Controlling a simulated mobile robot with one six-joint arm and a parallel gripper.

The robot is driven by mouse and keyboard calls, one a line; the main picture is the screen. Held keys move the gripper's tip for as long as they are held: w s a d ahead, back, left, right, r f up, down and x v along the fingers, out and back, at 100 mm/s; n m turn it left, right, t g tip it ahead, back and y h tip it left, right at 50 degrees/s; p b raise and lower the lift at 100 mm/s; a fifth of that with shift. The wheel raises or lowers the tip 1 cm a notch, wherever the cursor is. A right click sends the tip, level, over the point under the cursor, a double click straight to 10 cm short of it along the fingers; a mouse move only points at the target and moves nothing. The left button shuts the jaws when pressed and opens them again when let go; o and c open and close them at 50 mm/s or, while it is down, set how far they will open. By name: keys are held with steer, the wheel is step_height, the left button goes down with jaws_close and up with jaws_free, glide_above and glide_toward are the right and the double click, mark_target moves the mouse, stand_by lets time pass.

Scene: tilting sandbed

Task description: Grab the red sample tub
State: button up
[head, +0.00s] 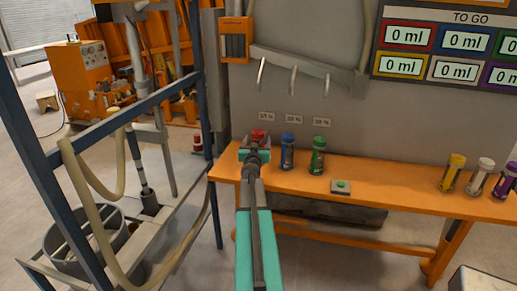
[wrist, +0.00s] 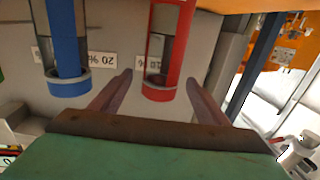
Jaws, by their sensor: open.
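The red sample tub (head: 258,135) stands at the left end of the orange table, mostly hidden behind my gripper (head: 256,153) in the head view. In the wrist view, which looks upside down, the red tub (wrist: 163,55) shows between the two fingers of my gripper (wrist: 158,92). The fingers are spread, one on each side of the tub, with visible gaps between them and it. The tub appears upright. I cannot tell how far the fingertips reach along its depth.
A blue tub (head: 287,152) stands close to the right of the red one, then a green tub (head: 318,156). A button box (head: 341,187) lies on the orange table (head: 390,188). Yellow (head: 453,172), white and purple tubs stand far right. A blue frame (head: 150,101) rises at left.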

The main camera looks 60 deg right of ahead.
steer(key=shift+x, duration=0.95)
steer(key=shift+d, duration=0.1)
steer(key=x, duration=0.5)
steer(key=shift+w+f, duration=0.1)
steer(key=shift+w, duration=0.05)
stand_by(0.4)
jaws_close()
steer(key=shift+p, duration=0.3)
